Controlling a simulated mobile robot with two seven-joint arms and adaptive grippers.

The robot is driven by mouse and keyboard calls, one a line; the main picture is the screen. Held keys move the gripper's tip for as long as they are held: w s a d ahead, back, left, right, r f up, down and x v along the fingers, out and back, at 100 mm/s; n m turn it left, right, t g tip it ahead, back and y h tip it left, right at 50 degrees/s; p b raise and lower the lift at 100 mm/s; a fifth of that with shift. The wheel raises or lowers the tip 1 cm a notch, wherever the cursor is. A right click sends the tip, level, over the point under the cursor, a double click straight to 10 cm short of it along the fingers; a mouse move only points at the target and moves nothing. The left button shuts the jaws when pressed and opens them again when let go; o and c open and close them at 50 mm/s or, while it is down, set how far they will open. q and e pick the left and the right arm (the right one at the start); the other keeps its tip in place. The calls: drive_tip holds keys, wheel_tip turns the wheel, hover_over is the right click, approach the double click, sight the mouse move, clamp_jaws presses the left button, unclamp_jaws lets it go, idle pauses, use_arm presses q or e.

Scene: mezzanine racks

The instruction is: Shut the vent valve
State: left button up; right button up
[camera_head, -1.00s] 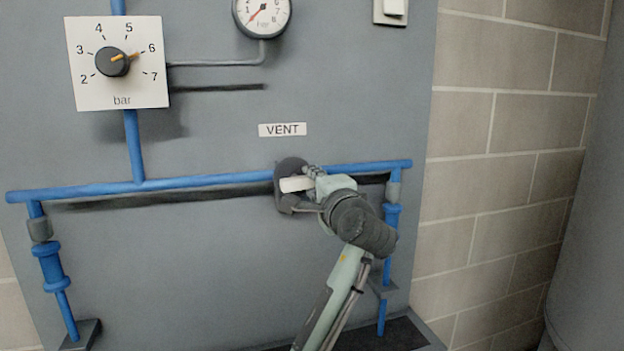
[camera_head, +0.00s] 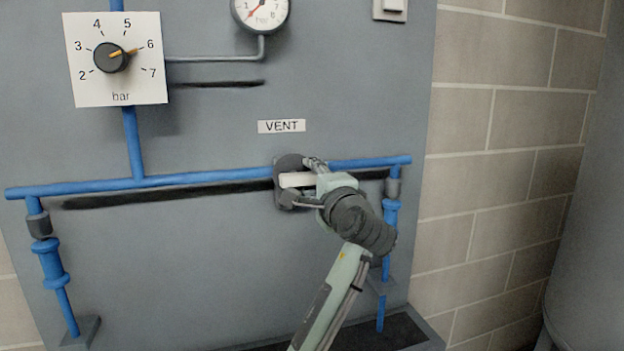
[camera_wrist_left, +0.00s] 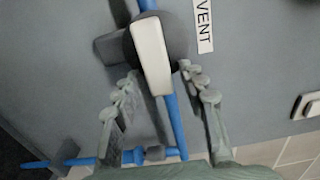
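The vent valve (camera_head: 284,163) sits on the blue horizontal pipe below the VENT label (camera_head: 281,126). It has a dark round body and a cream bar handle (camera_head: 296,180) lying roughly along the pipe. The handle (camera_wrist_left: 151,50) also shows in the left wrist view, over the dark body. My left gripper (camera_head: 312,182) is at the right end of the handle. In the left wrist view its fingers (camera_wrist_left: 158,76) are apart, one on each side of the handle's near end, with gaps visible. My right gripper is in neither view.
A regulator dial (camera_head: 110,58) on a white plate points near 6. A round pressure gauge (camera_head: 261,12) is at the top. The blue pipe (camera_head: 190,181) has fittings dropping at both ends. A block wall (camera_head: 500,150) and grey cylinder (camera_head: 595,230) stand at the right.

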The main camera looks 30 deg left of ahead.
use_arm(q)
drive_tip(key=v, duration=1.2)
idle(0.5)
